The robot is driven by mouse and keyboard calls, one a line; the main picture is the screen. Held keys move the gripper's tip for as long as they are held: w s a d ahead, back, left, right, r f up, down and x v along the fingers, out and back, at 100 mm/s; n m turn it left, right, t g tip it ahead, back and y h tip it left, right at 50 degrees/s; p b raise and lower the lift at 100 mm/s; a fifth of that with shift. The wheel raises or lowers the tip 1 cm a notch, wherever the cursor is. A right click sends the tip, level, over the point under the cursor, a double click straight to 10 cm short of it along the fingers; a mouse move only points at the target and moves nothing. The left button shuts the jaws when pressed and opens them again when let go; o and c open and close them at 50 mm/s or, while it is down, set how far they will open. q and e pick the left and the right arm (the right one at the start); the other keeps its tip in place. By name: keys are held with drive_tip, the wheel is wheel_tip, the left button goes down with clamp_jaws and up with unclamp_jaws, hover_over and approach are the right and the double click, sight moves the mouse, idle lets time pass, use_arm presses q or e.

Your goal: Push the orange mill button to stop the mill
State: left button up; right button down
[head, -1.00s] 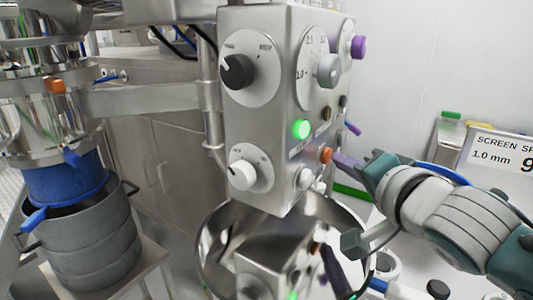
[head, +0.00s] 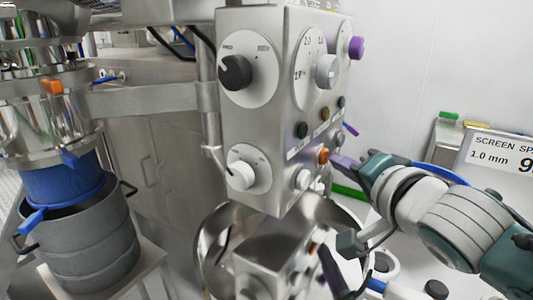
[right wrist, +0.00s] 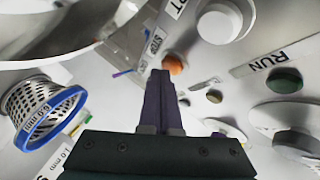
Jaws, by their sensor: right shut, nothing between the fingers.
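The orange mill button (head: 323,155) sits low on the right-hand face of the steel control box (head: 262,180). It also shows in the right wrist view (right wrist: 174,64), beside a label that seems to read STOP. My right gripper (head: 338,161) is shut and empty, its purple fingertips right at the button; I cannot tell whether they still press it. In the right wrist view the closed fingers (right wrist: 160,76) end just below the button. The green button (head: 302,130), by the RUN label in the right wrist view (right wrist: 285,80), is dark. My left gripper is not in view.
Dials and knobs, including a black knob (head: 235,72) and a purple knob (head: 356,47), stick out of the box. A shiny bowl (head: 212,240) lies below it. A screen sign (head: 500,155) stands at right. A grey drum (head: 90,235) stands at left.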

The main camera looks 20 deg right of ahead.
drive_tip(key=shift+s+d, duration=0.45)
drive_tip(key=shift+s, duration=0.1)
drive_tip(key=shift+p, duration=0.3)
drive_tip(key=shift+s+d+p, duration=1)
drive_tip(key=shift+s+d, duration=0.65)
drive_tip(key=shift+s, duration=0.25)
